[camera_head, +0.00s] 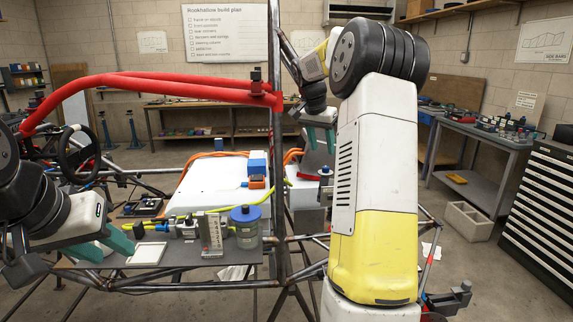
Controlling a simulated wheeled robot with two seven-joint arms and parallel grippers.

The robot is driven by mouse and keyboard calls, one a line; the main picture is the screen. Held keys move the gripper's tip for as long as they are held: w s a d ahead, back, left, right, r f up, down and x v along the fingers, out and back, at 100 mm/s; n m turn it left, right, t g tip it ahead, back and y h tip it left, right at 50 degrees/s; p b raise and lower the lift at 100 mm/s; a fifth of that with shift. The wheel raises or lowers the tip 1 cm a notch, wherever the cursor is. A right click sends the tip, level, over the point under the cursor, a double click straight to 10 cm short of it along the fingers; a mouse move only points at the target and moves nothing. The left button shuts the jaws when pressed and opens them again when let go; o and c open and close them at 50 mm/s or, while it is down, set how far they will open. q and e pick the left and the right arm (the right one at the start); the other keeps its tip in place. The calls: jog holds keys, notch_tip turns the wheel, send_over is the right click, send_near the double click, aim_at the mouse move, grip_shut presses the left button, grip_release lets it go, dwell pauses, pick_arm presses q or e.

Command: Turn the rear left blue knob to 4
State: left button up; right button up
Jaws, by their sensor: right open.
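I cannot tell for sure which part is the rear left blue knob, and no number 4 is readable. A small blue-topped part (326,171) sits on the frame's right side, just below my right gripper (321,138), whose teal fingers are apart and empty. A larger blue cap (245,213) tops a grey canister (247,235) at the grey shelf's right end. My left gripper (107,246) is at the shelf's left end, its teal fingers apart with nothing seen between them. My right arm hides part of the frame's right side.
The tube chassis (278,150) has an upright post and a red padded bar (150,86) across the left. A white card (147,254) and a marked block (211,235) are on the shelf (190,258).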

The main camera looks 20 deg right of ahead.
aim_at(326, 167)
jog(key=shift+m, duration=0.3)
jog(key=x, duration=0.6)
jog(key=w+x, duration=0.1)
jog(key=x, duration=0.2)
jog(key=shift+w+d+r, duration=0.1)
grip_shut()
